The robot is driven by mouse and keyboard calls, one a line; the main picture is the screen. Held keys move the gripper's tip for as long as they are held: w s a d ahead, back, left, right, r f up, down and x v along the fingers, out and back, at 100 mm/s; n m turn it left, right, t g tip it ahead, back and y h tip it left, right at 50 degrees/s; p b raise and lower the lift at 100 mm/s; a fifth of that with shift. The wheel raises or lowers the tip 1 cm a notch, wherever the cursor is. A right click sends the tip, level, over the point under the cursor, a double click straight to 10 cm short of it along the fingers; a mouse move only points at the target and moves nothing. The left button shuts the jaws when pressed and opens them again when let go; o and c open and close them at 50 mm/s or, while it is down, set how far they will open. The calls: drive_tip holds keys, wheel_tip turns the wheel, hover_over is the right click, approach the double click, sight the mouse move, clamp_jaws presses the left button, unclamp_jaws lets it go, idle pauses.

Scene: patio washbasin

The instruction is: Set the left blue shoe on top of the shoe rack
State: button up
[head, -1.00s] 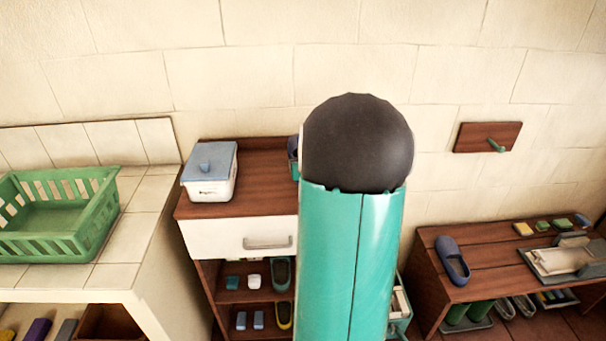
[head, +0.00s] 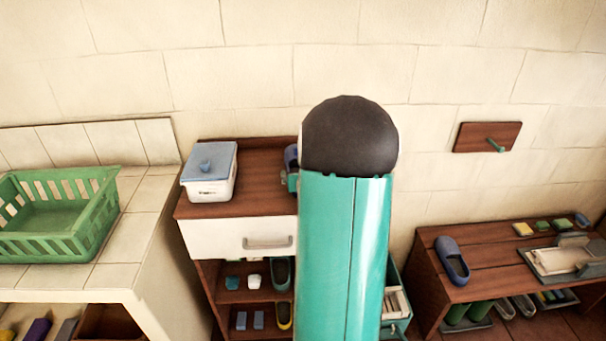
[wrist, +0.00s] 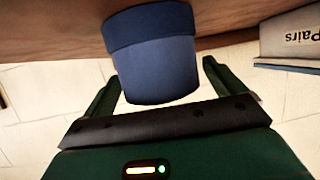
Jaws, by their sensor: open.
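A blue shoe (head: 291,156) shows on the brown top of the shoe rack (head: 262,160), partly hidden behind my arm. In the wrist view the rounded end of the blue shoe (wrist: 155,60) lies between the two green fingers of my gripper (wrist: 161,71), against the brown wood. The fingers are spread, with a gap visible on each side of the shoe. In the head view only a bit of teal by the shoe shows where my gripper is. Another blue shoe (head: 452,260) lies on the low bench at the right.
A white box with a blue lid (head: 209,172) stands left on the rack top. Shoes and small items fill the shelves below the drawer (head: 250,238). A green basket (head: 60,215) sits on the tiled counter at left. The bench (head: 485,255) also holds a tray.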

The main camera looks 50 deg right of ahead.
drive_tip(key=shift+s, duration=0.1)
drive_tip(key=v, duration=1.2)
drive_tip(key=w+a+r+n+g+y, duration=0.1)
drive_tip(key=w+a+r+n+y, duration=0.15)
drive_tip(key=a, duration=0.85)
drive_tip(key=w+a+r+n+y, duration=0.2)
drive_tip(key=a+r, duration=0.2)
drive_tip(key=a, duration=0.6)
drive_tip(key=s+a+r+n+g+y, duration=0.1)
drive_tip(key=s+a, duration=0.4)
drive_tip(key=a, duration=0.5)
drive_tip(key=s+a+r+n+g+y, duration=0.1)
drive_tip(key=s+a+n+g+y, duration=0.1)
drive_tip(key=a, duration=0.8)
drive_tip(key=s+n+y, duration=0.1)
drive_tip(key=s+y, duration=0.1)
drive_tip(key=s, duration=0.1)
drive_tip(key=shift+s, duration=0.2)
